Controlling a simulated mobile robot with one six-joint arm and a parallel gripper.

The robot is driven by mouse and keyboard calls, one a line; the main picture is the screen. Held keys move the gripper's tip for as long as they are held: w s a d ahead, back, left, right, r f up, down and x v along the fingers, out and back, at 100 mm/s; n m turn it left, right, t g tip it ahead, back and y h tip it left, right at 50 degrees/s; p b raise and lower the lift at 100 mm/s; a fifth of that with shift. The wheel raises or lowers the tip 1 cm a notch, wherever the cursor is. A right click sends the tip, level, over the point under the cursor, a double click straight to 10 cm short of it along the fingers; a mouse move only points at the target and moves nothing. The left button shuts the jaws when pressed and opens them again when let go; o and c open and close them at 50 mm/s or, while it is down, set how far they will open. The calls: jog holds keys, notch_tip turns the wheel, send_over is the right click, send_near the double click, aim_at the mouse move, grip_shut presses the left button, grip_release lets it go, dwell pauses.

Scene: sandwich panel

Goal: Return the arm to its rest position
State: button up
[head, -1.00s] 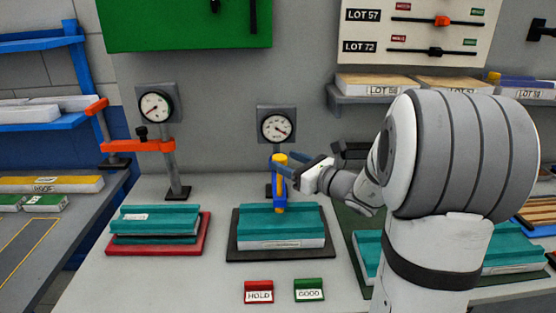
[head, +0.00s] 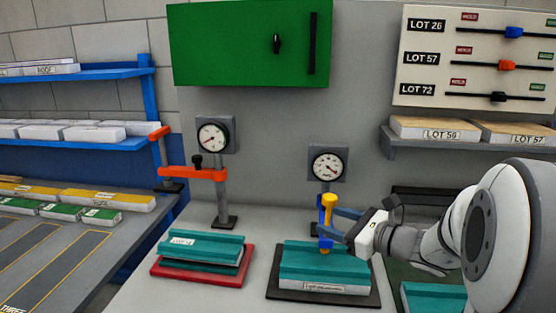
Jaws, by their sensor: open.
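My gripper (head: 328,224) is in the head view above the teal panel (head: 318,262) that lies on a black mat (head: 374,298).
More teal panels (head: 203,244) lie on a red mat (head: 160,275) to the left. An orange clamp (head: 190,172) and two gauges (head: 213,137) stand at the back. A shelf (head: 396,145) with lot panels is at right. Bench front left is clear.

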jog(key=s+a+f+n+g+h, duration=0.1)
jog(key=s+a+f+n+g, duration=0.25)
jog(key=s+n, duration=0.25)
jog(key=s+a+f+n+g+h, duration=0.1)
jog(key=s+a+f+n+g, duration=0.1)
jog(key=s+a+n+g, duration=0.4)
jog(key=s+d+f+n+h, duration=0.2)
jog(key=s+d+n+h, duration=0.5)
jog(key=n, duration=0.6)
jog(key=shift+s+d+f+n+h+p, duration=0.3)
jog(key=shift+s+h+p, duration=0.1)
jog(key=shift+s+h, duration=0.85)
jog(key=shift+c, duration=0.3)
